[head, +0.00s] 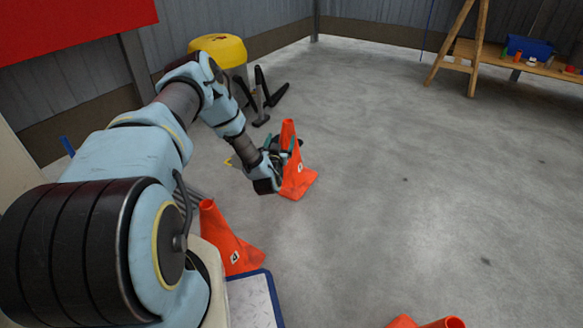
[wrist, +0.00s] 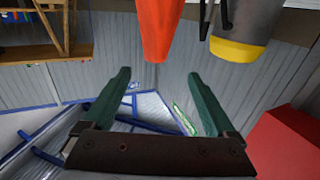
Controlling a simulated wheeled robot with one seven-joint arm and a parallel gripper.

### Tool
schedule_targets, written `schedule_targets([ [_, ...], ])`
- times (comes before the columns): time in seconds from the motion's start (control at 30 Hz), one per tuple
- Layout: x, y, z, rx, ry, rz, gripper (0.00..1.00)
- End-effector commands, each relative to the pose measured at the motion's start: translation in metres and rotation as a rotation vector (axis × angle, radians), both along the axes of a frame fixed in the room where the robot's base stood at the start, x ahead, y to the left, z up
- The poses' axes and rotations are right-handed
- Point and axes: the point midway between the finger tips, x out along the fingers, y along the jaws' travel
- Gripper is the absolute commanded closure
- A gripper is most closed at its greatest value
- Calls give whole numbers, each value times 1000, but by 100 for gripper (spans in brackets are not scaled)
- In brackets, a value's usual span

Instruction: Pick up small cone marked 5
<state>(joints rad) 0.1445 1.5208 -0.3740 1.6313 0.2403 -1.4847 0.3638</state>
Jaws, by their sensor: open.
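An orange cone (head: 298,182) stands upright on the floor in the head view. It carries a small white label whose mark is too small to read surely. My gripper (head: 285,143) is beside its upper part, partly overlapping it. In the wrist view an orange cone (wrist: 158,28) hangs from the top edge, tip down in that picture. My gripper (wrist: 158,76) has its two green fingers spread apart, with nothing between them. The cone tip lies just past the fingertips in the picture. A second orange cone (head: 228,242) with a white label stands nearer to me.
Another orange cone (head: 428,322) is cut off at the bottom edge. A blue-edged white panel (head: 252,300) is at the bottom. A yellow-topped bin (head: 222,50) stands behind the gripper. A wooden bench (head: 530,65) is at the far right. The middle floor is clear.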

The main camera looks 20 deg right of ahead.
Motion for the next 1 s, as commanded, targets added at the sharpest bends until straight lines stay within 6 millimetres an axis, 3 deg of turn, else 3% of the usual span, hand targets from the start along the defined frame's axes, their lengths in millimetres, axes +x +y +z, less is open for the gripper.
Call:
schedule_targets([
  [0.17, 4, -1, -1, 0, -1, 0, 9],
  [0.4, 36, -16, -2, -1, -3, 1, 9],
  [0.67, 55, -26, -1, 0, -1, 1, 9],
  [1.0, 93, -47, 1, 0, -1, 1, 9],
])
